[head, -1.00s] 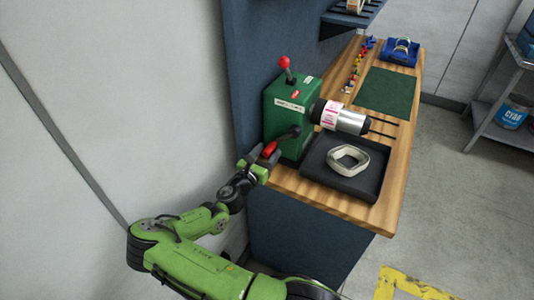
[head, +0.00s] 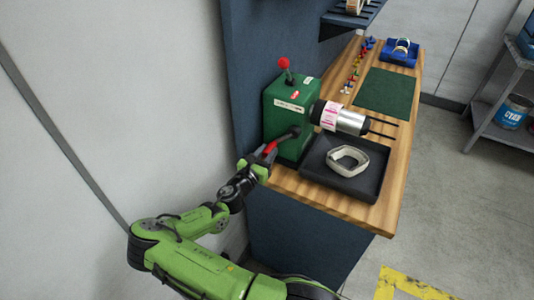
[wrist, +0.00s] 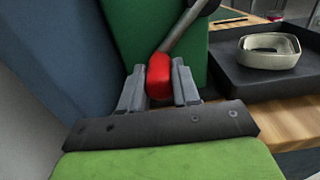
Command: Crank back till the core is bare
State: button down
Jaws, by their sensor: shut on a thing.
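The green rewinder box (head: 288,105) stands on the wooden bench. A crank arm (head: 290,133) ends in a red handle (head: 270,147). My gripper (head: 265,154) is shut on this handle, and the wrist view shows the red handle (wrist: 158,76) between my two grey fingers (wrist: 159,88). A silver core (head: 350,122) sticks out from the box's right side. A white and pink label (head: 330,116) shows on the core near the box.
The black tray (head: 341,189) sits right of the box, under the core. A red-knobbed lever (head: 284,64) stands on top of the box. A blue wall panel (head: 245,80) is close on the left. A green mat (head: 387,91) lies farther back.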

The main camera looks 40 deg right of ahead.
jog(key=shift+r, duration=0.1)
jog(key=r+m, duration=0.3)
jog(key=m, duration=0.2)
jog(key=r+m+b, duration=0.1)
jog(key=r+m, duration=0.3)
jog(key=m, duration=0.2)
jog(key=r+m, duration=0.3)
jog(key=m, duration=0.2)
jog(key=shift+w+a+r, duration=0.1)
jog(key=shift+w+r, duration=0.3)
jog(key=s+d+r+m+b, duration=0.2)
jog(key=s+m+b, duration=0.4)
jog(key=m+b, duration=0.4)
jog(key=shift+s+r+m, duration=0.2)
jog(key=shift+r+m, duration=0.2)
jog(key=shift+r, duration=0.3)
jog(key=shift+d, duration=0.1)
